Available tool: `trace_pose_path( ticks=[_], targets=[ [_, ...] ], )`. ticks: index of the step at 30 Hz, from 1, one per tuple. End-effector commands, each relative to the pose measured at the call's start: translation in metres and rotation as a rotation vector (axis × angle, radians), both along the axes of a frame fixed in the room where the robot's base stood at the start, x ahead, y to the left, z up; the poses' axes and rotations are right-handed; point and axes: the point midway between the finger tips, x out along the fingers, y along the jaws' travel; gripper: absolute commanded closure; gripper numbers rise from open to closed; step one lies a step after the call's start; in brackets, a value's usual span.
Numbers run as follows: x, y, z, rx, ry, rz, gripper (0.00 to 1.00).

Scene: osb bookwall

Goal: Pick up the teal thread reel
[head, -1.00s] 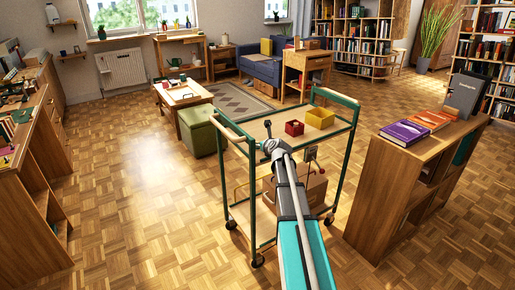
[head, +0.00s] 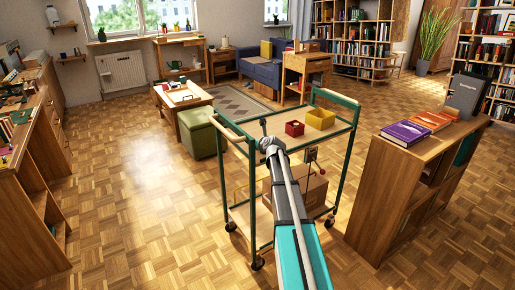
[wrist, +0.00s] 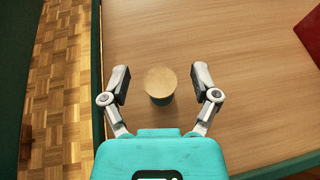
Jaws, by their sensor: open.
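The thread reel (wrist: 160,82) stands on the wooden top shelf (wrist: 235,110) of a green-framed cart. In the wrist view I look down on its round tan top, with a strip of dark teal side below. My gripper (wrist: 160,75) is open, with one finger to the left of the reel and one to the right, and clear gaps on both sides. I cannot tell how high the fingertips are above the shelf. In the head view my arm reaches over the cart (head: 352,125), and the reel cannot be made out there.
A red box (head: 294,128) and a yellow box (head: 320,118) stand on the cart's top shelf, right of my arm. A cardboard box (head: 312,190) is on the lower shelf. A low bookcase (head: 385,190) with books stands close on the right.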

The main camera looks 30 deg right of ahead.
Motion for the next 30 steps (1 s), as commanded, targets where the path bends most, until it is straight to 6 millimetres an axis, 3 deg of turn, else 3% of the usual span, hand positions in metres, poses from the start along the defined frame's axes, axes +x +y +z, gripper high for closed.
trace_pose_path(
  ticks=[15, 27, 30],
  targets=[
    [-0.0002, 0.0000, 0.0003, 0.000, 0.000, 0.000, 0.21],
    [-0.0002, 0.0000, 0.0003, 0.000, 0.000, 0.000, 0.92],
    [-0.0001, 0.0001, 0.0003, 0.000, 0.000, 0.000, 0.93]
  ],
)
